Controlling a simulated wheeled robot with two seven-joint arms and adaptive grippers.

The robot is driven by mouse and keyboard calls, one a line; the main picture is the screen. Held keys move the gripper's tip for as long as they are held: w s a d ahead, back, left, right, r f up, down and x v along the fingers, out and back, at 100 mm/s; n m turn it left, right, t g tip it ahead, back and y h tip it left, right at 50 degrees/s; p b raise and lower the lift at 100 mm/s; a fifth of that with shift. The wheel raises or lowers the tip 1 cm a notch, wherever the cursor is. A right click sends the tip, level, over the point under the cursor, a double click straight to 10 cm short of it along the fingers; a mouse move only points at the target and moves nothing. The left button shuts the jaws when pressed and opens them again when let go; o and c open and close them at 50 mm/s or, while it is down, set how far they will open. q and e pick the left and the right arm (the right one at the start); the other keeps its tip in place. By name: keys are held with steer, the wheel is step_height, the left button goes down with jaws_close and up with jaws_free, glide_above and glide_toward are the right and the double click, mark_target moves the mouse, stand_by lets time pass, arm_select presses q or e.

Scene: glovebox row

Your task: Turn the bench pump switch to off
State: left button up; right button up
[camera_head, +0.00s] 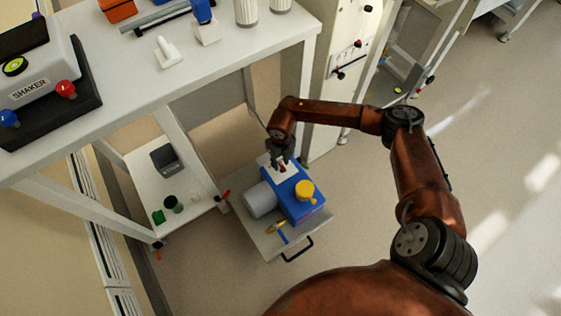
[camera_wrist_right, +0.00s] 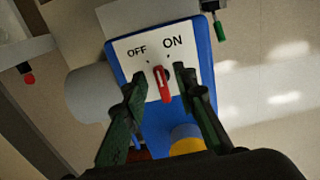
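The bench pump is a blue box (camera_head: 305,207) with a grey motor cylinder (camera_head: 261,199) and a yellow cap (camera_head: 304,190). In the right wrist view its white switch plate (camera_wrist_right: 125,47) carries the words OFF at left and ON at right. The red switch knob (camera_wrist_right: 162,85) stands below the words; its upper end points up between them, and I cannot tell its exact setting. My right gripper (camera_wrist_right: 158,80) is open, with one finger on each side of the knob and gaps showing. In the head view it (camera_head: 283,163) hangs over the plate. My left gripper is not in view.
The pump stands on a low grey stand (camera_head: 263,240) with a black handle. A white bench (camera_head: 130,80) with a shaker (camera_head: 40,75) is at upper left. A low shelf (camera_head: 150,185) holds small items. Open floor lies to the right.

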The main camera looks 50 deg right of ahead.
mark_target(281, 163)
step_height(281, 163, up, 12)
stand_by(0.5)
stand_by(0.4)
